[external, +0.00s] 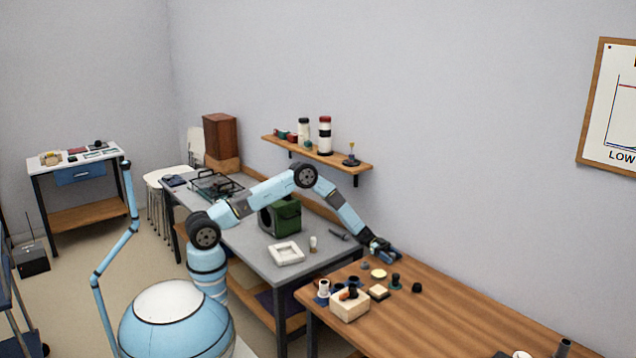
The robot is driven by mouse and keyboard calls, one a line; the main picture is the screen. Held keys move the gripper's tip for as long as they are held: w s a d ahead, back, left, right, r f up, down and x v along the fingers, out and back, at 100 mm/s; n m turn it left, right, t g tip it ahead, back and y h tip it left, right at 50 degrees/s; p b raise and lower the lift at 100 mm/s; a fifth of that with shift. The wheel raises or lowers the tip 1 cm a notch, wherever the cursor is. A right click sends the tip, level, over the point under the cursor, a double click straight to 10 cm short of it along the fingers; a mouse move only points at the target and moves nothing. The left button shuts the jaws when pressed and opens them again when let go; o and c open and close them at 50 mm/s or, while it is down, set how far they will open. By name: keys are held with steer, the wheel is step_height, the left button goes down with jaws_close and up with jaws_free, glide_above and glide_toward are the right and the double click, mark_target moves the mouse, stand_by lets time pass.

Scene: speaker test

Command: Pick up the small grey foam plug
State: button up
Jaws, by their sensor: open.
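My gripper (390,254) is open, low over the back left part of the wooden table near the wall. Its fingers are small and dark in this view, and I see nothing held between them. A small grey piece (364,265) lies on the table just left of and below my gripper. It may be the grey foam plug, but it is too small to be sure. The gripper looks apart from it. What lies directly under or behind the gripper is hidden.
A yellow disc (378,274), a dark green piece (395,280), a black piece (416,288) and a cream block (378,293) lie close by. A pale box (349,307) with dark pieces stands in front.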

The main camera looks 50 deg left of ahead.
steer(key=c, duration=1)
